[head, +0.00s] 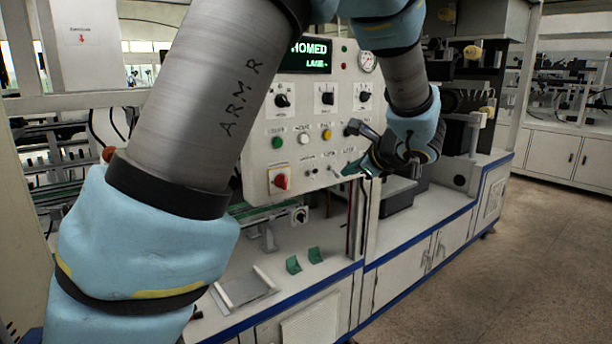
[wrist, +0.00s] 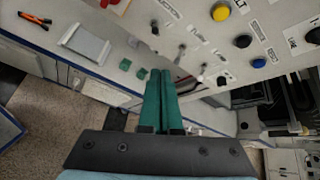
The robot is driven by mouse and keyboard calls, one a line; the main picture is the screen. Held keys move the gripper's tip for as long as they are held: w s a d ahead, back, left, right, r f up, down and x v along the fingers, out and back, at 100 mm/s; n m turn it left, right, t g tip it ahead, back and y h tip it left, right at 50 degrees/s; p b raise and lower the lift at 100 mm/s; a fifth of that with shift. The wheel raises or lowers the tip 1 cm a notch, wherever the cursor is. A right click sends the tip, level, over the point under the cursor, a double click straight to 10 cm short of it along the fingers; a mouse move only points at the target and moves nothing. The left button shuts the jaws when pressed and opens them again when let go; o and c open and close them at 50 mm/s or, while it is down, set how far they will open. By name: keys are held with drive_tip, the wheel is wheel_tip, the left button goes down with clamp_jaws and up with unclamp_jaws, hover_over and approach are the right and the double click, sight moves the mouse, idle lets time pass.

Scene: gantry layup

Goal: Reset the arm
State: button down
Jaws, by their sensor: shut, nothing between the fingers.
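The white control panel (head: 318,110) stands in the middle of the head view. Its dark display (head: 306,57) shows green text reading "HOMED" and part of a second line; my arm covers its left end. Below are dark knobs, a green button (head: 278,143), a white button (head: 303,139), a yellow button (head: 327,135) and a red switch (head: 281,181). The wrist view shows small toggles (wrist: 180,52) and a blue button (wrist: 260,62). My gripper (head: 347,171) is near the panel's lower right edge, its green fingers (wrist: 161,72) together and empty. Contact cannot be told.
The bench (head: 335,262) with a blue edge runs below the panel. On it lie a metal tray (head: 243,290) and two small green blocks (head: 293,265). A pressure gauge (head: 367,62) is at the panel's top right. Open floor (head: 500,285) lies to the right.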

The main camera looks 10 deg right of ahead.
drive_tip(key=s+a+f+n+g, duration=0.1)
drive_tip(key=a+f+n+g, duration=0.15)
drive_tip(key=a, duration=0.35)
drive_tip(key=s+a+f+n+g+y, duration=0.1)
drive_tip(key=a+f+n+g, duration=0.15)
drive_tip(key=a, duration=0.35)
drive_tip(key=s+a+f+n+g, duration=0.1)
drive_tip(key=a+f+n, duration=0.25)
drive_tip(key=a, duration=0.25)
drive_tip(key=s+a+f+n+g+h, duration=0.4)
drive_tip(key=s+a+n, duration=0.7)
drive_tip(key=n, duration=0.5)
drive_tip(key=shift+a, duration=0.95)
